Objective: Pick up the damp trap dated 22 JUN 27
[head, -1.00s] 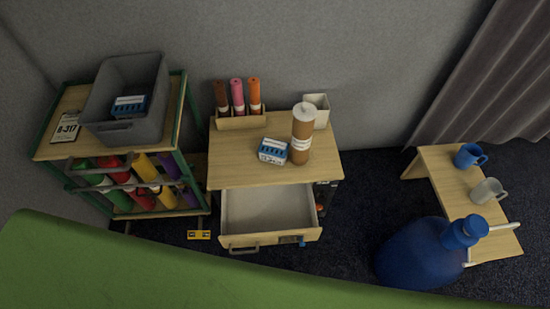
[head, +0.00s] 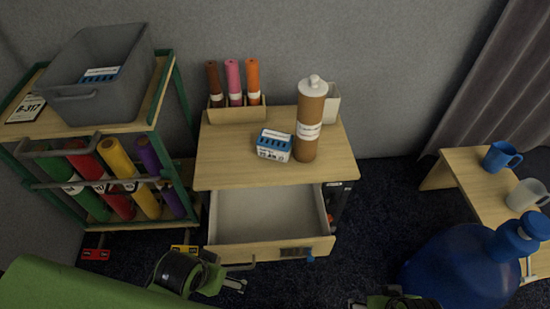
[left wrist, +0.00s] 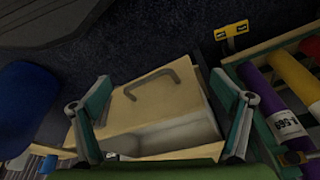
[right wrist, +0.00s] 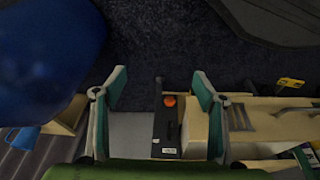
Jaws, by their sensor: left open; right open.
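One blue-and-white box (head: 273,145), which looks like a damp trap, stands on top of the wooden drawer cabinet, left of a brown cartridge. A similar blue-and-white box (head: 100,75) lies inside the grey bin on the shelf at the left. The print on both is too small to read, so I cannot tell which is dated 22 JUN 27. My left gripper (head: 207,274) is open, low in front of the cabinet's drawer; its fingers (left wrist: 163,88) frame the drawer front. My right gripper (head: 393,301) is partly cut off at the bottom edge; its open fingers (right wrist: 160,80) hold nothing.
The cabinet drawer (head: 270,248) is pulled out and looks empty. The brown cartridge (head: 308,130) stands close to the nearer box. A rack (head: 100,207) of coloured rolls is left, a large blue bottle (head: 460,265) and small table (head: 470,185) with mugs right.

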